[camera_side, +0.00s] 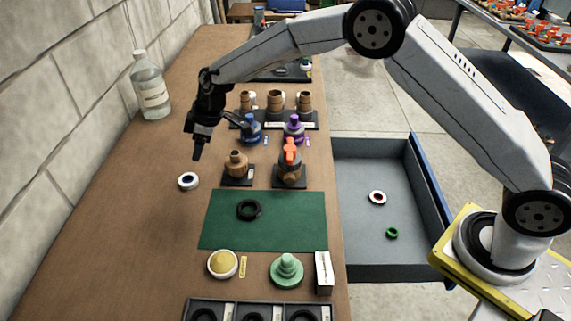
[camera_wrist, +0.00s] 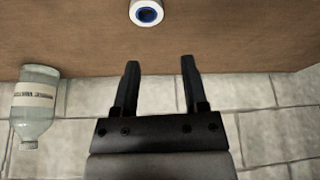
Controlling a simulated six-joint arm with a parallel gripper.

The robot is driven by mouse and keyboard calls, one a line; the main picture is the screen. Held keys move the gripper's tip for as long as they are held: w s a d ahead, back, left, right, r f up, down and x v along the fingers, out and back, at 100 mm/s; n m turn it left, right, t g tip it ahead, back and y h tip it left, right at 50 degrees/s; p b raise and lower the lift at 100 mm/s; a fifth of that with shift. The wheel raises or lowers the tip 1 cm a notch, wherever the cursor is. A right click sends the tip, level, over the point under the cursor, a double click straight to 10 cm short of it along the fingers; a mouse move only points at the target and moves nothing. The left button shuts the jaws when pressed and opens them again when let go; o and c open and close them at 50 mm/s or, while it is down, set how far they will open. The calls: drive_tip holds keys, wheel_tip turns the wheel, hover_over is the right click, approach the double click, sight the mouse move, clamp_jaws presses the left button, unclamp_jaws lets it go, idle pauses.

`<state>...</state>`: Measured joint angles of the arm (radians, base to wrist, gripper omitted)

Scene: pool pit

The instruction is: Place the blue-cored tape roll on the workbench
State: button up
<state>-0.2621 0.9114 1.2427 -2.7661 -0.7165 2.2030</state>
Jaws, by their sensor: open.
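The blue-cored tape roll (camera_side: 188,181) is a white ring with a blue inside. It lies flat on the brown workbench (camera_side: 140,230), left of the green mat. In the wrist view the tape roll (camera_wrist: 147,12) is at the top edge, ahead of the fingertips and partly cut off. My gripper (camera_side: 197,155) hangs above the bench, up and to the right of the roll in the side view. In the wrist view my gripper (camera_wrist: 159,65) has its two fingers apart with nothing between them. The roll and the fingers are apart.
An open grey drawer (camera_side: 385,250) holds a red-cored roll (camera_side: 377,197) and a green ring (camera_side: 392,233). The green mat (camera_side: 225,235) bears a black ring (camera_side: 249,210). Valve fittings (camera_side: 290,165) stand behind it. A clear bottle (camera_side: 150,85) stands by the wall. The bench's left front is clear.

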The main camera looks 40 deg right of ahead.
drive_tip(key=shift+r, duration=0.1)
idle(0.3)
drive_tip(key=s+d+r+m+t+y, duration=0.25)
drive_tip(key=d+r+t, duration=0.25)
drive_tip(key=r, duration=0.3)
drive_tip(key=s+d+m+t+h, duration=0.1)
drive_tip(key=s+d+m+h, duration=0.35)
drive_tip(key=d, duration=0.45)
drive_tip(key=s+d+f+m+g, duration=0.2)
drive_tip(key=s+d+g, duration=0.1)
drive_tip(key=s, duration=0.9)
drive_tip(key=s+d+f+m+g+h, duration=0.1)
drive_tip(key=s+d+f+g, duration=0.2)
drive_tip(key=s, duration=0.9)
drive_tip(key=shift+m+h, duration=0.3)
drive_tip(key=shift+m, duration=0.1)
drive_tip(key=shift+w+d+f, duration=0.1)
